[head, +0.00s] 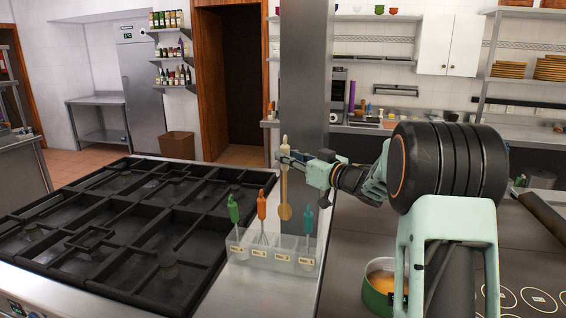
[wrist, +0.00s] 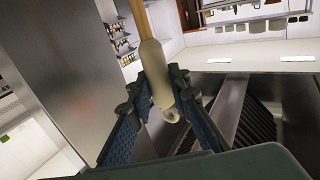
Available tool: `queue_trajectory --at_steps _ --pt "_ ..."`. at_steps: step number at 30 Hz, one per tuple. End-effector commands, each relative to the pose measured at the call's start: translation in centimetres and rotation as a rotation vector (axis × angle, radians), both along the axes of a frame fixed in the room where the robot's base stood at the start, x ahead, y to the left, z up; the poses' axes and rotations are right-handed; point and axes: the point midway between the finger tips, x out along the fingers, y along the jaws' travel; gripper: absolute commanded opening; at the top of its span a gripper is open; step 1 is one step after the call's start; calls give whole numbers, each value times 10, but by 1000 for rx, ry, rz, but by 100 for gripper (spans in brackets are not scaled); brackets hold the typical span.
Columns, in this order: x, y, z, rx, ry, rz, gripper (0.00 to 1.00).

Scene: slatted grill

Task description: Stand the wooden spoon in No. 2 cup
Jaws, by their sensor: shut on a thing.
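My gripper (head: 288,160) is shut on the wooden spoon (head: 285,212), around its pale handle. The spoon hangs upright, bowl down, above the row of clear cups (head: 272,255). In the wrist view my gripper (wrist: 155,85) has a finger on each side of the spoon's cream handle (wrist: 152,62). The row's labels are too small to read surely, so I cannot tell which is No. 2. A green-handled utensil (head: 233,209), an orange-handled one (head: 262,208) and a teal-handled one (head: 308,219) stand in the row. The third cup from the left looks empty; the spoon's bowl is roughly over it.
The dark slatted grill (head: 130,230) spans the left. A steel post (head: 306,80) rises behind the spoon. A green pot (head: 375,298) with orange contents sits right of the cups. Steel counter between cups and pot is clear.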

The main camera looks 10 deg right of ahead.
Motion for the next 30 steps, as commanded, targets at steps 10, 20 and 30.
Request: queue_trajectory --at_steps 10,20,30 --pt "-1 0 1 0 0 -1 0" --pt "-3 -1 -15 -3 2 -4 0" --pt "-3 -1 -35 -2 2 -4 0"
